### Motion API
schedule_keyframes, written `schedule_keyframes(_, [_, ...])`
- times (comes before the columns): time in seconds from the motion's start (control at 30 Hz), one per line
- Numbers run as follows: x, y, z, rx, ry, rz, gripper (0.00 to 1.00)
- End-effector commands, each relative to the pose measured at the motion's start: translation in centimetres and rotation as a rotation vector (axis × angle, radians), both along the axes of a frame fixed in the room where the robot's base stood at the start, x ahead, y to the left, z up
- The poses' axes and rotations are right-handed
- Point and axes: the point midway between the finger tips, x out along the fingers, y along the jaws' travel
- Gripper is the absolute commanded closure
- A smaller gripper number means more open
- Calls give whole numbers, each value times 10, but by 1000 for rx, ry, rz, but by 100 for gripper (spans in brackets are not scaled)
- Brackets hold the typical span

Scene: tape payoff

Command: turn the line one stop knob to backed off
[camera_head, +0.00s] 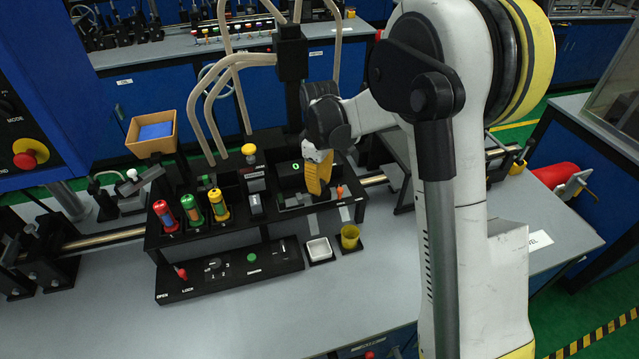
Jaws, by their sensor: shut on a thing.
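My gripper (318,182), with yellow-orange fingers, points down at the right part of the black fixture (235,228). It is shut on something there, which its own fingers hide. I cannot tell from this view whether that is the line one stop knob, nor how the knob is turned. A small orange knob (340,191) shows just right of the fingertips. A dark box with a green lit mark (295,167) stands just left of and behind the fingers.
Red, green and yellow cylinders (191,208) stand in the fixture's left part. A panel with a red-tipped lever (181,272) lies in front. A white dish (319,250) and yellow cup (350,237) stand before the fixture. Pale hoses (207,115) arch behind.

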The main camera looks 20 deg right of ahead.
Motion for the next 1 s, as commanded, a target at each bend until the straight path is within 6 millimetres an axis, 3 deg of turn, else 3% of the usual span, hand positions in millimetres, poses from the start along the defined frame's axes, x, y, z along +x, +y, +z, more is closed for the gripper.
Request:
schedule_keyframes(0.4, [0,0,0,0,0,6,100])
schedule_keyframes(0.43, [0,0,0,0,0,6,66])
schedule_keyframes(0.47, [0,0,0,0,0,6,63])
schedule_keyframes(0.77, [0,0,1,0,0,5,63])
schedule_keyframes(0.87, [0,0,9,0,0,5,63])
schedule_keyframes(1.0, [0,0,35,0,0,5,63])
